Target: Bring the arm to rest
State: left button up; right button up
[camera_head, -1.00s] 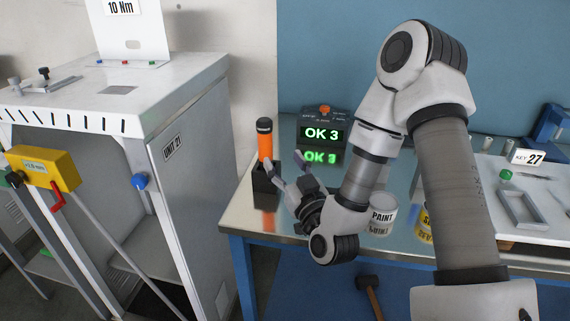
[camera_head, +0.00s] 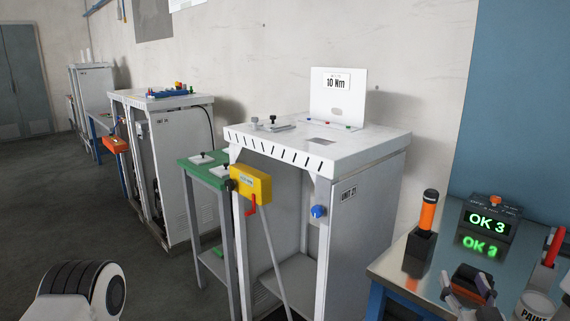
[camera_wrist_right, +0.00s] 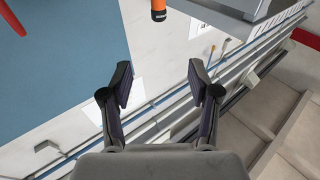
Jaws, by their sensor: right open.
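My right gripper (camera_head: 468,282) is at the lower right of the head view, partly cut off by the bottom edge. Its fingers are apart and nothing is between them. The right wrist view also shows its two dark fingers spread and empty (camera_wrist_right: 161,75). An orange-handled tool (camera_head: 428,210) with a black top stands upright in a black holder (camera_head: 419,254) on the bench, up and left of the gripper and apart from it. An orange end (camera_wrist_right: 158,6) shows at the top of the wrist view. My left gripper is out of view.
A display reading OK 3 (camera_head: 487,222) stands behind the gripper. A paint can (camera_head: 536,306) and a red-handled item (camera_head: 553,247) are to its right. A white cabinet unit (camera_head: 370,225) with a yellow box (camera_head: 250,184) stands left. Floor space at far left is clear.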

jog(key=s+a+f+n+g+y, duration=0.2)
jog(key=a+f+g, duration=0.1)
jog(key=f, duration=0.6)
jog(key=s+a+f+n+g+y, duration=0.1)
jog(key=s+a+f+g, duration=0.2)
jog(key=f, duration=0.6)
jog(key=s+a+f+n+g+y, duration=0.2)
jog(key=a+f, duration=0.1)
jog(key=f, duration=0.6)
jog(key=s+a+f+m+g, duration=0.1)
jog(key=s+f+g, duration=0.4)
jog(key=s, duration=0.3)
jog(key=s+a+f+m+g, duration=0.1)
jog(key=s+f+g, duration=0.4)
jog(key=s, duration=0.3)
jog(key=shift+s+f+h, duration=0.2)
jog(key=shift+f+h, duration=0.1)
